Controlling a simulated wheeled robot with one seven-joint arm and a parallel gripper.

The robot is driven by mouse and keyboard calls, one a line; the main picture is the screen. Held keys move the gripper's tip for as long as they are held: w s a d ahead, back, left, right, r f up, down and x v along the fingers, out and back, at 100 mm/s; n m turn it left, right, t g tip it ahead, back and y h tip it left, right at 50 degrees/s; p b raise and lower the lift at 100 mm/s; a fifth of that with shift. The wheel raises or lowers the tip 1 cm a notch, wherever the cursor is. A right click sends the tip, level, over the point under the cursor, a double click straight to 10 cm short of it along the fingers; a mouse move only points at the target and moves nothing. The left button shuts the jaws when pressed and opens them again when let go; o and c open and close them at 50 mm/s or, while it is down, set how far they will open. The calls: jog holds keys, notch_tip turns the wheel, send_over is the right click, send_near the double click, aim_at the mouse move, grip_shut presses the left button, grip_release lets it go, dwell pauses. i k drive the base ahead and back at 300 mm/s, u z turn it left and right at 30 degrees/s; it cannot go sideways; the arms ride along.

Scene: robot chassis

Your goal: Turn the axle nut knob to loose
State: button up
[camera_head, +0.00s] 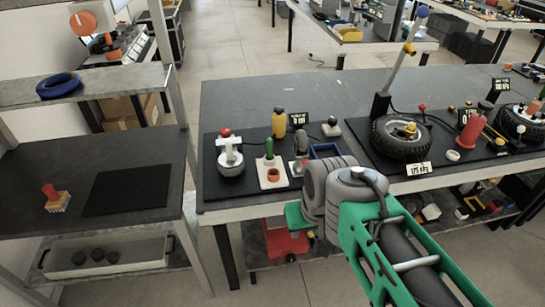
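A black-tyred wheel (386,151) lies flat on the dark mat at the right of the workbench. A small yellow knob (410,129) stands at its hub and looks like the axle nut knob; its setting is too small to read. A second wheel (513,128) lies at the right edge. My green and grey arm reaches in from the bottom right, its grey joints in front of the bench's near edge, left of and nearer than the first wheel. I cannot make out my gripper's fingers or anything held in them.
On the left mat stand a silver device with a red knob (229,157), a yellow bottle (279,122) and a white plate with green and orange parts (269,182). A slanted post (401,62) rises behind the wheel. A red bottle (471,130) stands right of it. The bench's back middle (300,95) is clear.

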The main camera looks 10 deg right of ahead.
aim_at(226, 132)
jog(key=u, duration=0.3)
jog(key=i, duration=1.05)
jog(key=u, duration=0.1)
